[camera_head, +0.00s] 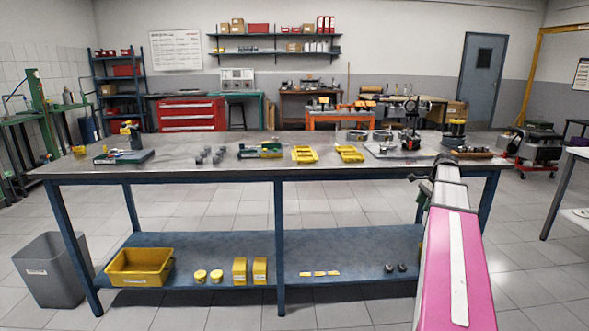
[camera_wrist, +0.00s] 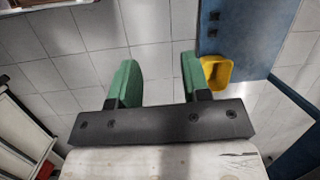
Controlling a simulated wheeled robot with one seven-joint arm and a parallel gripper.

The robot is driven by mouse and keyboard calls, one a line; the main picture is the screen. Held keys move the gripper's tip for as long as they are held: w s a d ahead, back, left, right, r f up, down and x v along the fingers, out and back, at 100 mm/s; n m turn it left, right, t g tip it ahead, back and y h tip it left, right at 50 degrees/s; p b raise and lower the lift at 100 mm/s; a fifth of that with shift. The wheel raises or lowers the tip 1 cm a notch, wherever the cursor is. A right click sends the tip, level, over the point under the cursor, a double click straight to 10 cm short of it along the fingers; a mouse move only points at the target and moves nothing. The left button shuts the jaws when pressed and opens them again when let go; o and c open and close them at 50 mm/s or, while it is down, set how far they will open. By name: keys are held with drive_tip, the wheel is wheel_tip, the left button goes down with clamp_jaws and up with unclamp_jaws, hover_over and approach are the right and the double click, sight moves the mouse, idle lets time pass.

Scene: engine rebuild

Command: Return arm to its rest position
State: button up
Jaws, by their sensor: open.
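My gripper (camera_wrist: 159,68) shows in the wrist view with its two green fingers apart and nothing between them. Grey floor tiles lie beyond the fingers. In the head view my pink arm reaches up from the lower right towards the right end of the workbench (camera_head: 225,169). My gripper cannot be made out clearly in the head view.
The wrist view shows a yellow container (camera_wrist: 217,72) by a blue surface (camera_wrist: 250,40) right of the fingers. The bench holds yellow trays (camera_head: 304,155) and several small parts. Its lower shelf (camera_head: 210,255) carries a yellow bin (camera_head: 139,267). A grey waste bin (camera_head: 55,273) stands left.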

drive_tip(key=s+a+f+n+h, duration=0.1)
drive_tip(key=s+a+f+n, duration=0.4)
drive_tip(key=a+f, duration=0.3)
drive_tip(key=s+a+f+n+h, duration=0.1)
drive_tip(key=s+a+f+n, duration=0.4)
drive_tip(key=a, duration=0.8)
drive_tip(key=s+a+f+n+h, duration=0.1)
drive_tip(key=s+a+f+n, duration=0.5)
drive_tip(key=s+a+f, duration=0.3)
drive_tip(key=shift+s+a+f+g, duration=0.15)
drive_tip(key=shift+a+f+g, duration=0.25)
drive_tip(key=shift+a+f, duration=0.4)
